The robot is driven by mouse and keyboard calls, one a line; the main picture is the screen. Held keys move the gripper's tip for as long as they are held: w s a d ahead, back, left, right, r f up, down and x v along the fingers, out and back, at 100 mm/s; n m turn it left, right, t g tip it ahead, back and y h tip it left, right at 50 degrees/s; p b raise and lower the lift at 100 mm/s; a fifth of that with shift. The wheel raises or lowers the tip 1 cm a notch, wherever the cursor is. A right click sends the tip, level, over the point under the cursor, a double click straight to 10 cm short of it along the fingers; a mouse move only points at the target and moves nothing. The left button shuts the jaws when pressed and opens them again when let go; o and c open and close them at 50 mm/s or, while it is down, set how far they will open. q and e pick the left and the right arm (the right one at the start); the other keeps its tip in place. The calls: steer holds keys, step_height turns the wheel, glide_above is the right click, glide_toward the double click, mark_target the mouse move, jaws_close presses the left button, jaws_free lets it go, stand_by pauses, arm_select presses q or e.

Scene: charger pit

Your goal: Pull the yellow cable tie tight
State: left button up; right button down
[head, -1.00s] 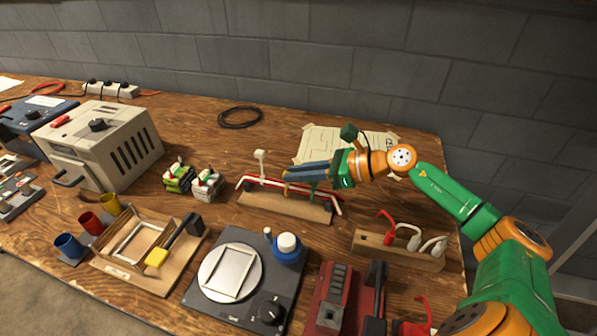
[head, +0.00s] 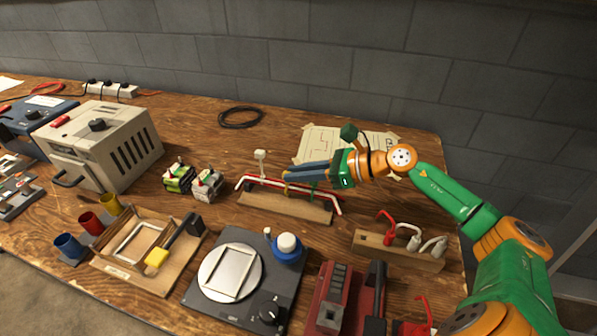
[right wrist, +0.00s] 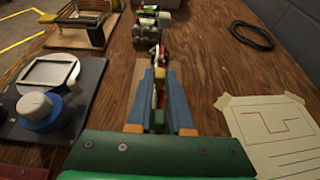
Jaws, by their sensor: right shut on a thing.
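A bundle of red and white cables (head: 263,183) runs along a wooden board (head: 262,204) in the middle of the bench. A small yellow cable tie (head: 286,186) shows on the bundle, right by the fingertips. My right gripper (head: 286,174) reaches in from the right, its blue fingers over the bundle. It is shut at the tie; the part in its grip is mostly hidden by the fingers. In the right wrist view the fingers (right wrist: 160,75) point along the board, with bits of the bundle between them. A green tie (head: 313,190) shows under the fingers. My left gripper is not in view.
A white-topped post (head: 260,156) stands behind the board. Two small battery-like blocks (head: 206,184) stand to its left. A grey plate device (head: 245,305) and a rack of hooked leads (head: 398,249) lie in front. A black cable coil (head: 240,117) and taped paper lie behind.

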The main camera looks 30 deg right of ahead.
mark_target(299, 186)
step_height(299, 186, up, 5)
steer(key=p, duration=0.3)
steer(key=shift+f, duration=0.2)
steer(key=c, duration=0.8)
jaws_free()
steer(key=shift+s+d+b, duration=0.2)
steer(key=shift+d+b, duration=0.1)
steer(key=shift+b, duration=0.15)
steer(key=b+v, duration=0.2)
steer(key=v, duration=0.4)
steer(key=shift+s+r, duration=0.2)
